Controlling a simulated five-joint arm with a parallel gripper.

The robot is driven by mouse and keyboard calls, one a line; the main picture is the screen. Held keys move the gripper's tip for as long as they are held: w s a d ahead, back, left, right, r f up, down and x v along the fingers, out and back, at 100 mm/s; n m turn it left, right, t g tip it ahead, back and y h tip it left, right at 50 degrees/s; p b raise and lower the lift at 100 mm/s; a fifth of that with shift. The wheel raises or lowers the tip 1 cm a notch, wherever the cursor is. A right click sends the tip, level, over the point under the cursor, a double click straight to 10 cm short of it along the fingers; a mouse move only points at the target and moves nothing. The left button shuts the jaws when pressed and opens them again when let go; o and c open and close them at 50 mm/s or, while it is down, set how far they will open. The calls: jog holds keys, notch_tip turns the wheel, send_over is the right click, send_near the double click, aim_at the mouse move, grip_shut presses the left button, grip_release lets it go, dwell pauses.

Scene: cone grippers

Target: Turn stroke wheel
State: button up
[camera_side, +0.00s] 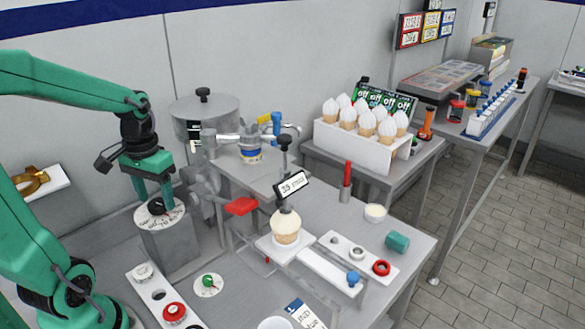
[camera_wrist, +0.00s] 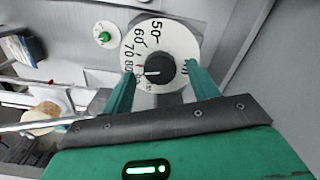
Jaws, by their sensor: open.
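The stroke wheel is a white round dial (camera_wrist: 180,38) with printed numbers and a black knob (camera_wrist: 160,67) at its middle. In the wrist view a pale pointer mark on the knob points left, just below the 80. In the side view the dial (camera_side: 145,217) lies on top of a grey block at the left. My gripper (camera_wrist: 163,78) is open, with one green finger on each side of the knob and gaps between. In the side view my gripper (camera_side: 155,197) reaches down over the dial, and its fingers partly hide the knob.
A small dial with a green knob (camera_side: 208,282) lies right of the block. A white strip (camera_side: 155,290) with a red knob is in front. A grey machine (camera_side: 205,185) with a red lever (camera_side: 241,206) stands close on the right. A cone (camera_side: 286,230) sits beneath a "35" sign.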

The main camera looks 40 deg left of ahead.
jog(key=shift+f, duration=0.55)
jog(key=c, duration=1)
jog(key=shift+n, duration=3)
jog(key=o, duration=1)
